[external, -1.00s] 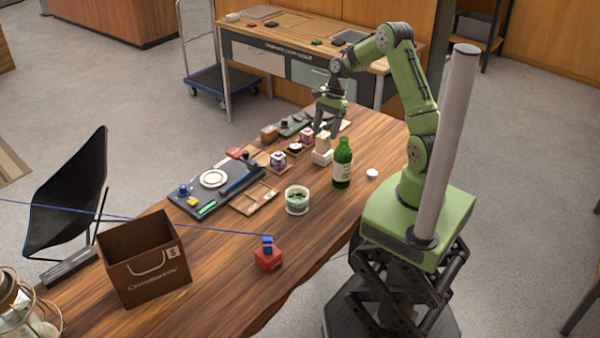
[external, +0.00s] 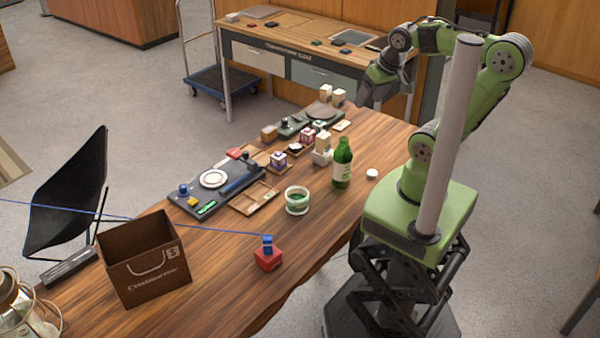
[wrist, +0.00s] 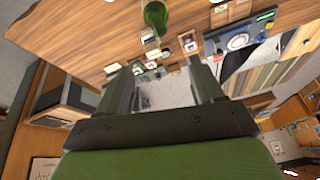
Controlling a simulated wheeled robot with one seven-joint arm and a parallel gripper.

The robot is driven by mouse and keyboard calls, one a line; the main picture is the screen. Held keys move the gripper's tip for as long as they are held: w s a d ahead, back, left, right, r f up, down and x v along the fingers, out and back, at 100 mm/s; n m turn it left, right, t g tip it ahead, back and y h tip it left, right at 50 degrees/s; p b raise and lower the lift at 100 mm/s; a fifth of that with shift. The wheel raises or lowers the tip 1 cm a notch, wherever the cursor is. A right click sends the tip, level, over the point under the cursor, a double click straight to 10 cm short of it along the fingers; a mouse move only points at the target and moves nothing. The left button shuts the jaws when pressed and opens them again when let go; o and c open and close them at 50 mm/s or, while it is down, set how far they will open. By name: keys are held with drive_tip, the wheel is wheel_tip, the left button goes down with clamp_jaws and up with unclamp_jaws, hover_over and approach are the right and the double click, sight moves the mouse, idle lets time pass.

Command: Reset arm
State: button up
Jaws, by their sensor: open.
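My gripper (external: 372,100) is raised above the far right end of the wooden table (external: 225,255), apart from everything on it. In the wrist view my gripper (wrist: 165,85) shows two fingers spread apart with nothing between them. The arm is folded back over its base. A cream block (external: 322,144) stands in a white holder (external: 321,157) on the table, beside the green bottle (external: 342,165). The bottle also shows at the top of the wrist view (wrist: 156,16).
The table holds a dark scale-like tray (external: 215,185), a wooden tray (external: 254,198), a white tub (external: 297,200), a red item (external: 268,258) and a brown bag (external: 145,262). A workbench (external: 310,50) stands behind. The air around my gripper looks clear.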

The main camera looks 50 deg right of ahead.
drive_tip(key=s+n, duration=0.1)
drive_tip(key=s, duration=0.1)
drive_tip(key=s+n+t, duration=0.1)
drive_tip(key=shift+s+f+n, duration=0.3)
drive_tip(key=shift+s+f, duration=0.05)
idle(0.9)
